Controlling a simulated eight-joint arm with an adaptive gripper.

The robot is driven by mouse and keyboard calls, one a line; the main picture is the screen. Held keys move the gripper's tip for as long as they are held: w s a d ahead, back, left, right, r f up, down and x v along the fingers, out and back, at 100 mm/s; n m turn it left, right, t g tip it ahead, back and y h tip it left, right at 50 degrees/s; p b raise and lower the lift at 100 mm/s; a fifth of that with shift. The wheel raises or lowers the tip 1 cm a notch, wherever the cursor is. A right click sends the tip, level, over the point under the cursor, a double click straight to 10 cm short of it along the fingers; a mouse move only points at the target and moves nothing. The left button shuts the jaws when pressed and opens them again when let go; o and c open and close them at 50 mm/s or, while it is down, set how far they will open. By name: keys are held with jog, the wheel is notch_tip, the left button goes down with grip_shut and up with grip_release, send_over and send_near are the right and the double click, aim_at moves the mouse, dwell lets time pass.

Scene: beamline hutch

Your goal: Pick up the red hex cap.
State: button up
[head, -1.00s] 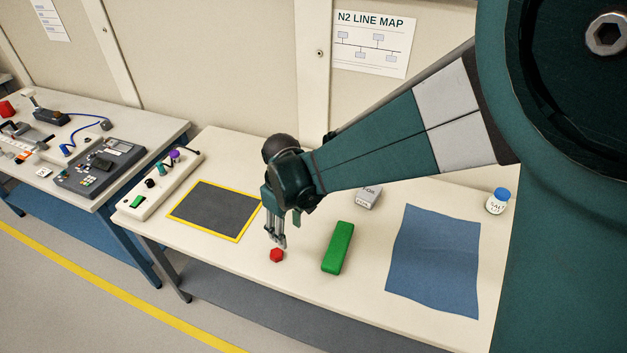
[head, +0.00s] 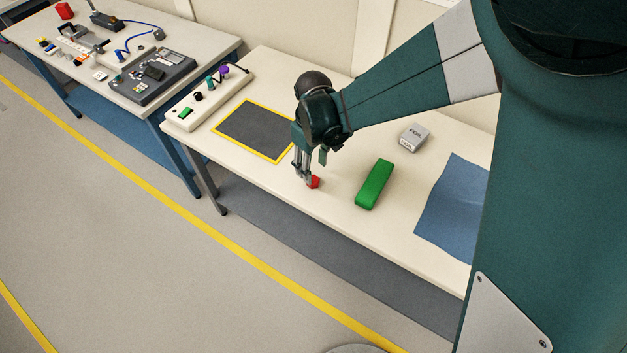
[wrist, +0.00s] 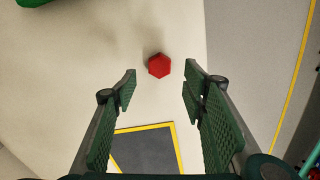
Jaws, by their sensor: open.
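The red hex cap (head: 314,182) lies on the cream bench near its front edge. In the wrist view the cap (wrist: 159,65) shows as a red hexagon, lying ahead of the fingertips and roughly centred between them. My gripper (head: 305,181) points down at the cap, and its fingers hide part of it in the head view. In the wrist view my gripper (wrist: 160,83) is open with nothing between its fingers. I cannot tell the exact height of the fingertips above the bench.
A green block (head: 374,185) lies right of the cap, with a grey foil box (head: 413,137) behind it and a blue cloth (head: 455,212) further right. A yellow-edged dark mat (head: 253,129) and a white knob panel (head: 207,100) are on the left. The bench's front edge (head: 270,178) is close.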

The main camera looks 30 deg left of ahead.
aim_at(313, 177)
jog(key=shift+f, duration=0.55)
jog(key=shift+f, duration=0.1)
jog(key=shift+a+f+b, duration=0.1)
jog(key=shift+f+b, duration=0.35)
jog(key=shift+f, duration=2.05)
jog(key=c, duration=0.8)
